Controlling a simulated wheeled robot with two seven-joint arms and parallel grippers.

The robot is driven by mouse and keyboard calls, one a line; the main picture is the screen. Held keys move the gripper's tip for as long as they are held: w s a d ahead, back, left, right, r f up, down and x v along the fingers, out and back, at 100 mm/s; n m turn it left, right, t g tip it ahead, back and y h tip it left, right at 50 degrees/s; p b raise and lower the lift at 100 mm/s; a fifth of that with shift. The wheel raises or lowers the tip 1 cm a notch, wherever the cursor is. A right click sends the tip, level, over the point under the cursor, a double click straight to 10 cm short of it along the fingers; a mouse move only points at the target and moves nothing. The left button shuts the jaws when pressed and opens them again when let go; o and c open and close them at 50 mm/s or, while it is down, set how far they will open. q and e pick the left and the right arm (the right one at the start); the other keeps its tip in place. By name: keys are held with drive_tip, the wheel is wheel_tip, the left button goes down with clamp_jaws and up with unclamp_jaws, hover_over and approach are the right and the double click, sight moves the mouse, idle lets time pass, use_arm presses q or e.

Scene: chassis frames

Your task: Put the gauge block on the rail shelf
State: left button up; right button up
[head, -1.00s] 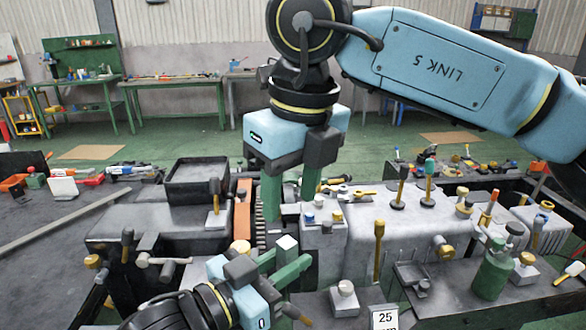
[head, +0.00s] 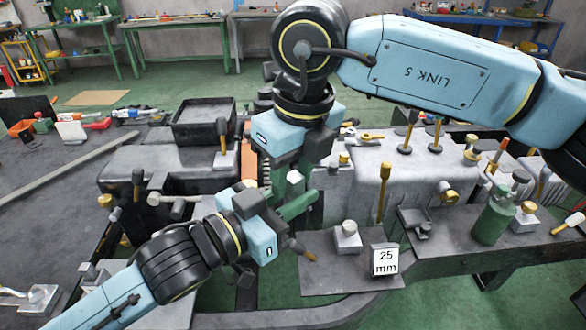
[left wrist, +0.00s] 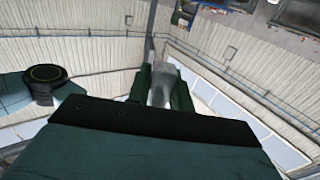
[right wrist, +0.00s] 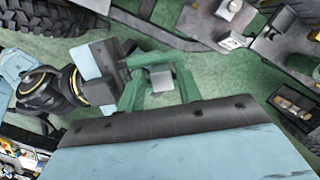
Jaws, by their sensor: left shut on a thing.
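A pale grey block, seemingly the gauge block (head: 295,177), is held in my left gripper (head: 291,194), whose green fingers reach up and right from the lower left. It also shows between the left fingers in the left wrist view (left wrist: 162,84). My right gripper (head: 281,182) points down from above at the same spot. In the right wrist view its open fingers stand on either side of the block (right wrist: 162,79), with gaps visible. The fingers overlap in the head view, hiding part of the block. A dark flat shelf (head: 318,272), perhaps the rail shelf, lies at front centre.
A white "25 mm" plate (head: 385,260) and a small knobbed grey block (head: 347,238) stand on the dark shelf. A green bottle (head: 493,220) stands right. An upright yellow-handled tool (head: 384,190) and the grey machine casing stand behind. A black tray (head: 205,122) is back left.

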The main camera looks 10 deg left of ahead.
clamp_jaws()
use_arm(q)
drive_tip(key=o, duration=1)
drive_tip(key=shift+f, duration=0.1)
